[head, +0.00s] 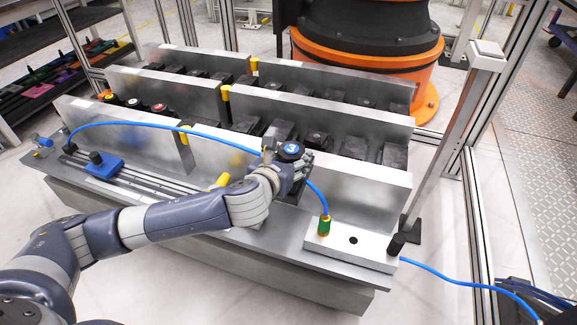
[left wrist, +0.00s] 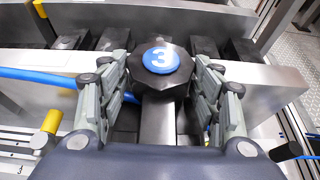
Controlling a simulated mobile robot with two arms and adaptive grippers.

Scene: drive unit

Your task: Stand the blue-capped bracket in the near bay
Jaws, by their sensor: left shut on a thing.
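The blue-capped bracket (head: 291,149) has a dark octagonal head with a blue disc marked 3. It also shows in the left wrist view (left wrist: 160,63), with a grey stem below the head. My left gripper (head: 288,165) is shut on it, one finger on each side, at the front metal wall (head: 345,190). The near bay (head: 240,124) lies just behind that wall and holds dark blocks; capped pieces stand at its left end (head: 134,102). The bracket's lower end is hidden, so I cannot tell whether it touches anything. My right gripper is out of view.
A blue hose (head: 190,124) arches across the front wall, passes behind my left gripper and ends at a green fitting (head: 324,225) on a silver block (head: 350,245). Yellow knobs (head: 222,180) stick out along the walls. A blue slider (head: 104,167) sits on the front rail. An orange robot base (head: 365,65) stands behind.

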